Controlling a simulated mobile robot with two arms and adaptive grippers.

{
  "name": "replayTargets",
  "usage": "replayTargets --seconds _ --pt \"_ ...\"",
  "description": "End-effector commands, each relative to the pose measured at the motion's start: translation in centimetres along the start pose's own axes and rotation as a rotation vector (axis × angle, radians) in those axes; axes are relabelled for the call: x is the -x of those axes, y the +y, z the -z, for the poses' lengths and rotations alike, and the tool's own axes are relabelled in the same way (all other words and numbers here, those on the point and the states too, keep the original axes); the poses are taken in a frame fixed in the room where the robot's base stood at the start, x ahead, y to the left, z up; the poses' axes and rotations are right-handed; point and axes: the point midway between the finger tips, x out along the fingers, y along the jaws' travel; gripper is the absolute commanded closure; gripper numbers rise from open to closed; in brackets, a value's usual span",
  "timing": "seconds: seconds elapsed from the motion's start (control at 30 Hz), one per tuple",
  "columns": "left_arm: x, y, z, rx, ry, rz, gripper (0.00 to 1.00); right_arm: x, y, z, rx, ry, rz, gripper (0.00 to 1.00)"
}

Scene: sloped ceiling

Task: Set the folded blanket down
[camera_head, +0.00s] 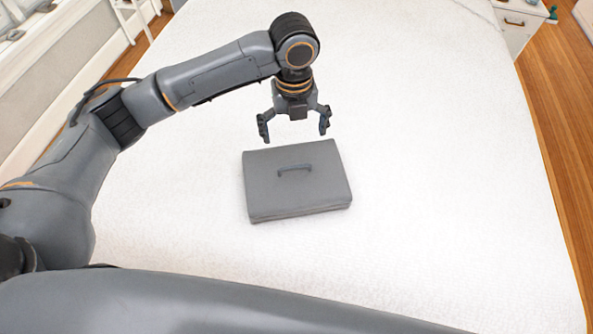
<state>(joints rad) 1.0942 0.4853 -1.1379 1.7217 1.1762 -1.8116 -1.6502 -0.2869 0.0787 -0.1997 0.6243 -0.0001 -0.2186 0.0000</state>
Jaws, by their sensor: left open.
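The folded blanket (315,191) is a grey, flat, box-like bundle with a dark handle (295,168) on its top. It lies flat on a large white bed-like surface (430,160), near the middle of the view. My left gripper (294,130) is open and empty, with its two fingers spread and pointing down. In the picture it is just beyond the far edge of the blanket and appears to be above the surface, apart from the blanket and its handle. My right gripper is not in view.
The white surface is clear around the blanket. Wooden floor (550,110) runs along its right side. A white cabinet (516,28) stands at the top right, with a small teal item (552,14) near it. A white wall or panel (45,85) is at the left.

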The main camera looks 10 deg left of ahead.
Motion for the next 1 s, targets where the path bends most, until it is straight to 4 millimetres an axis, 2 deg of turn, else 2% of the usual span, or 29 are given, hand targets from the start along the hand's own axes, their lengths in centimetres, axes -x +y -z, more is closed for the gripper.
replayTargets --seconds 0.13,0.27,0.4,0.63,0.9,1.0 --pt "-2.8 0.1 0.1 -0.001 0.004 -0.005 0.00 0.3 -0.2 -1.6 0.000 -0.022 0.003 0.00" --pt "-5.4 0.1 0.0 0.001 0.002 -0.003 0.00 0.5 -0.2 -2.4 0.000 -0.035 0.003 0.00" --pt "-7.3 0.0 0.0 0.001 0.001 -0.002 0.00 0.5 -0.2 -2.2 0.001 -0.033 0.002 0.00" --pt "-8.9 0.0 -0.2 0.002 0.001 -0.001 0.00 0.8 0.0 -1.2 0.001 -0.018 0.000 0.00" --pt "-12.7 -0.1 -0.5 0.001 0.000 -0.001 0.00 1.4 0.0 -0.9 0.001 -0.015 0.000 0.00" --pt "-13.1 -0.1 -0.6 0.000 -0.001 0.000 0.00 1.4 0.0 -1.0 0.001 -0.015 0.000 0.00"
